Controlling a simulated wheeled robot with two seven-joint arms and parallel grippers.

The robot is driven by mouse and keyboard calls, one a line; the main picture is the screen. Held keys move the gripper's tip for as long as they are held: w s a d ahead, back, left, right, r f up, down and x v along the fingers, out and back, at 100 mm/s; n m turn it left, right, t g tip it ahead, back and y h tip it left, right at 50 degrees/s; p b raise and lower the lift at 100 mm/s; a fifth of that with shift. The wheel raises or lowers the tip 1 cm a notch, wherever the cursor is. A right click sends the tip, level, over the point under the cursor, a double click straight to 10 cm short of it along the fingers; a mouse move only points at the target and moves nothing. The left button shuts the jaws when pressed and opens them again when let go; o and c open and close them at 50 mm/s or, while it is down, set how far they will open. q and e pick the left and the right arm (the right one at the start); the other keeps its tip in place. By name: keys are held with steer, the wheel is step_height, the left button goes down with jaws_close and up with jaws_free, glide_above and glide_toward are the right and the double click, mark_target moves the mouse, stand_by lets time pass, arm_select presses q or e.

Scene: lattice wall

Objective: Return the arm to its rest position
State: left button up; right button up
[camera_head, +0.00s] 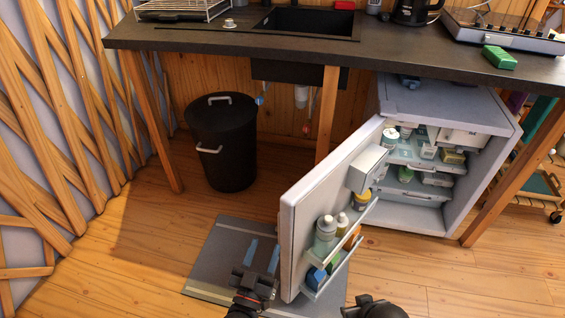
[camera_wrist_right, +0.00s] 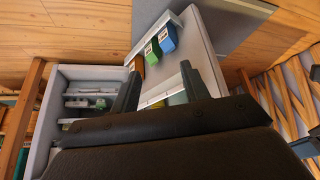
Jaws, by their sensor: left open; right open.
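My left gripper (camera_head: 263,256) is at the bottom middle of the head view, open, with its two blue-tipped fingers apart over the grey mat. Nothing shows between them. It is just left of the open fridge door (camera_head: 291,238). Of my right arm, only a dark part shows at the head view's bottom edge. In the right wrist view, my right gripper (camera_wrist_right: 160,82) has its two dark fingers spread apart. The fridge door's shelf side, with cartons, shows beyond and between them. I see no object held, and cannot tell whether the fingers touch the door.
The white fridge (camera_head: 455,190) stands open under the dark counter (camera_head: 285,47), with bottles and jars inside. A black bin (camera_head: 222,150) stands at the back left. A grey mat (camera_head: 212,262) lies under the door. The wooden floor at left is clear.

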steer(key=w+a+r+t+y, duration=0.2)
steer(key=w+a+t, duration=0.45)
steer(key=w, duration=0.25)
steer(key=w+a+r+t+y, duration=0.2)
steer(key=a+r+t+y, duration=0.2)
steer(key=a+r+t, duration=0.45)
arm_select(q)
steer(key=s+a+r+g+y+p, duration=0.2)
steer(key=s+a+r+g+p, duration=0.2)
steer(key=s+g+p, duration=0.5)
steer(key=s+a+r+g+y+p, duration=0.2)
steer(key=s+a+r+g+p, duration=0.3)
steer(key=s+g+p, duration=0.4)
steer(key=p, duration=0.4)
steer(key=shift+r+y, duration=0.3)
steer(key=shift+y, duration=0.1)
arm_select(e)
steer(key=s+d+r+g+h, duration=0.2)
steer(key=s+d+r+g, duration=0.2)
steer(key=s+g, duration=0.5)
steer(key=s+d+r+g+h, duration=0.3)
steer(key=s+d+r+g, duration=0.2)
steer(key=s+g, duration=0.4)
steer(key=shift+d+r+g, duration=0.2)
steer(key=shift+d+g, duration=0.1)
steer(key=shift+d, duration=0.15)
